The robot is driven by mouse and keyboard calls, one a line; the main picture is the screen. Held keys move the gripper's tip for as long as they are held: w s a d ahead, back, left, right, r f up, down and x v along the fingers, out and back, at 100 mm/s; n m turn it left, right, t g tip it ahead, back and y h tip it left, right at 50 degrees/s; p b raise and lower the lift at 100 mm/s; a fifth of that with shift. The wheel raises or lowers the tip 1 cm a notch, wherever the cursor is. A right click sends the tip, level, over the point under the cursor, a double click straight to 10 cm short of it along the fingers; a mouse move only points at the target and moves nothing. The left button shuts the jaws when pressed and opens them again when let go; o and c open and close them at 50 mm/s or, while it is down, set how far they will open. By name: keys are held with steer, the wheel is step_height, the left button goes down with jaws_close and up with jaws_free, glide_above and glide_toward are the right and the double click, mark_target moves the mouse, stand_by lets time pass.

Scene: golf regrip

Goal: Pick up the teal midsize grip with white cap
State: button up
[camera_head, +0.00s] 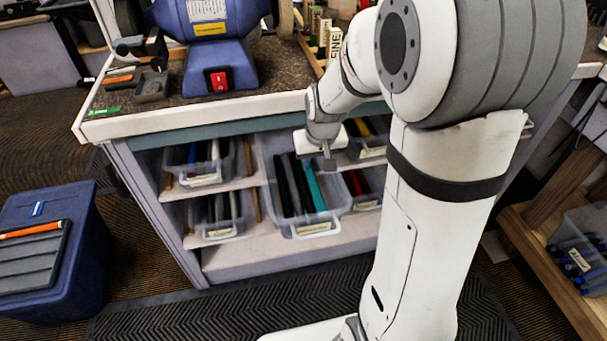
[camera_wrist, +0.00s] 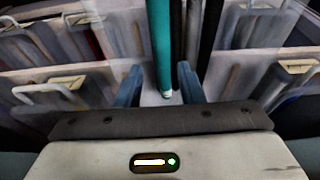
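The teal grip (camera_head: 314,186) lies with black grips (camera_head: 292,188) in the large middle clear bin (camera_head: 312,230) of the bench shelf. In the wrist view the teal grip (camera_wrist: 161,45) runs down from the top edge to a small pale cap end (camera_wrist: 166,94). My gripper (camera_head: 328,160) is over the bin, close to the teal grip. In the wrist view my gripper (camera_wrist: 160,68) is open, its two blue-grey fingers apart with the teal grip showing between them. I cannot tell how far the grip is from the fingertips.
Smaller labelled bins (camera_head: 217,227) stand left of the middle bin, and others (camera_head: 366,192) right. The bench top (camera_head: 270,107) overhangs the bins and carries a blue grinder (camera_head: 215,60).

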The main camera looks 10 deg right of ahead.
mark_target(312, 177)
steer(key=b+x, duration=0.1)
steer(key=x, duration=0.7)
steer(key=shift+a+b, duration=0.15)
steer(key=shift+b, duration=0.2)
steer(key=shift+r, duration=0.1)
steer(key=shift+c, duration=0.3)
steer(key=c, duration=0.6)
